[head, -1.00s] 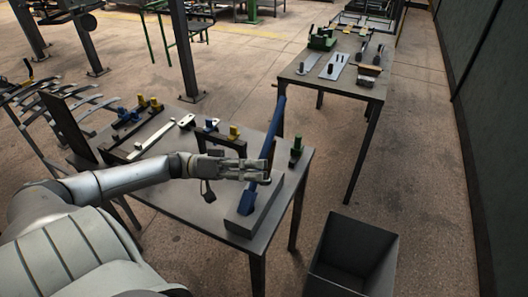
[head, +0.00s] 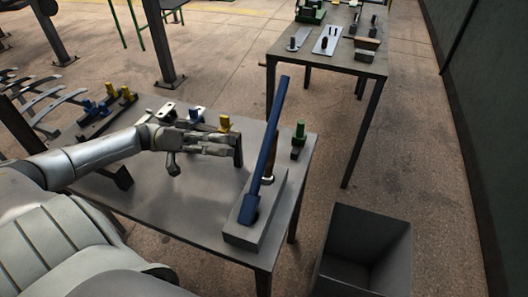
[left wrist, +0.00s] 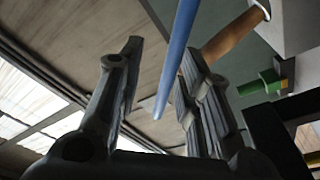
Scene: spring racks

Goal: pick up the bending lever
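The bending lever is a long blue bar (head: 270,138), leaning up from a blue foot in a grey block (head: 268,222) at the table's front right corner. My left gripper (head: 236,144) is left of the bar in the head view, fingers pointing right, apart from it. In the left wrist view the fingers (left wrist: 162,62) are spread and empty. The blue bar (left wrist: 176,58) shows beyond them, lined up with the gap near the right finger. My right gripper is in neither view.
A wooden handle (head: 270,165) stands just behind the bar. An open grey bin (head: 362,250) stands right of the table (head: 180,205).

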